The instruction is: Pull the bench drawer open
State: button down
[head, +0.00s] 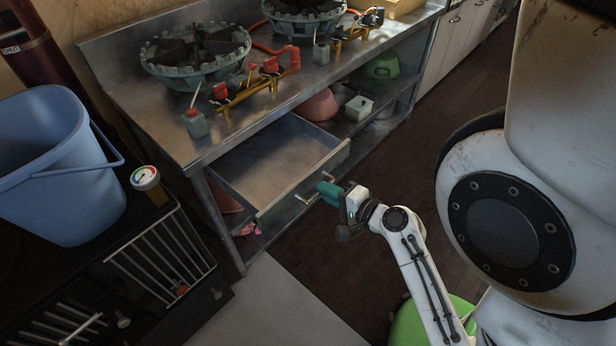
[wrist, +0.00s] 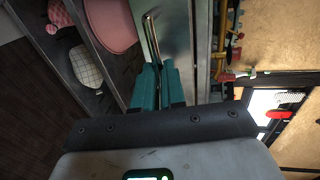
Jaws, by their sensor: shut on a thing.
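The bench drawer (head: 277,214) is a metal drawer under the steel bench (head: 195,148). It stands pulled out, with its bare, empty inside showing in the head view. A slim metal bar handle (head: 304,198) is on its front, and the handle also shows in the wrist view (wrist: 150,32). My gripper (head: 327,189) is at the drawer front with its teal fingers shut on the handle. In the wrist view, the fingers (wrist: 158,82) close around the lower end of the bar. The exact contact is partly hidden by the fingers.
Two round burners (head: 195,55) and brass valves with red handles (head: 262,82) are on the bench. A pink bowl (head: 320,105), a white box (head: 358,108) and a green pot (head: 382,66) sit on the shelves below. A blue bucket (head: 50,150) stands left. Dark floor (head: 400,150) lies clear before the bench.

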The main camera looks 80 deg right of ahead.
jog(key=shift+b+v, duration=0.3)
jog(key=shift+v, duration=1.35)
jog(key=c, duration=1.2)
grip_release()
jog(key=shift+f, duration=0.2)
jog(key=v, duration=1.1)
jog(key=shift+b, duration=0.3)
jog(key=shift+w, duration=0.1)
